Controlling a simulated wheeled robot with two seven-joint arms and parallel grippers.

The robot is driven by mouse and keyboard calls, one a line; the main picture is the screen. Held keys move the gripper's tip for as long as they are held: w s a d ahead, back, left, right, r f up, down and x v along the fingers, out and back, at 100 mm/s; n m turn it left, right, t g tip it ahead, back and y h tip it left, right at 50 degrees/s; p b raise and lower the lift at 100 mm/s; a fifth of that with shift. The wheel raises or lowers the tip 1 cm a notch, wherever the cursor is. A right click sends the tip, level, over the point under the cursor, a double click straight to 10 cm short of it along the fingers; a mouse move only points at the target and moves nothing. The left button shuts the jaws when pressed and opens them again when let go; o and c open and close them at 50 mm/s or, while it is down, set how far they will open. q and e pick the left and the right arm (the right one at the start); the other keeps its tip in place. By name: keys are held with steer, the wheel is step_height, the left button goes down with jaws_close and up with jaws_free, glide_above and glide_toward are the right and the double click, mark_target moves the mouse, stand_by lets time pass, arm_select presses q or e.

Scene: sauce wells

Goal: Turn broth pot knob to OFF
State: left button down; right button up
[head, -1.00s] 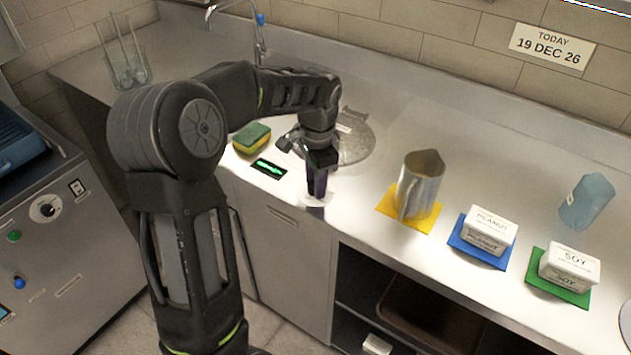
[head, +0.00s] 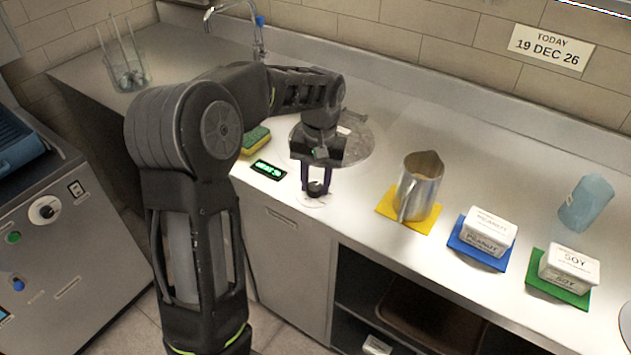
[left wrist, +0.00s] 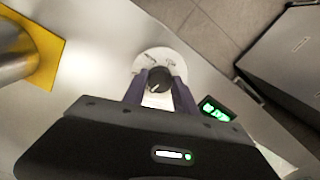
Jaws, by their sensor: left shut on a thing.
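The broth pot knob is a small dark knob (head: 316,189) on a white round dial plate at the counter's front edge. It also shows in the left wrist view (left wrist: 159,80), with a light pointer mark and dial print too small to read. My left gripper (head: 316,190) points down over the dial, its two fingers on either side of the knob and shut on it. In the left wrist view the fingers (left wrist: 160,88) flank the knob. A metal lid or pot top (head: 358,140) sits behind the gripper, partly hidden by it. My right gripper is not in view.
A small green-lit display (head: 268,169) and a sponge (head: 256,139) lie left of the knob. A metal jug (head: 419,184) on a yellow mat (head: 388,207) stands to its right. Peanut (head: 489,231) and soy (head: 569,268) tubs and a blue cup (head: 586,202) are farther right.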

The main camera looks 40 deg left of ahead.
mark_target(317, 186)
arm_select(q)
steer(key=shift+n, duration=1.2)
steer(key=c, duration=1)
jaws_free()
steer(key=r, duration=0.8)
steer(key=shift+w+d, duration=0.15)
steer(key=shift+d, duration=0.05)
steer(key=shift+f, duration=0.1)
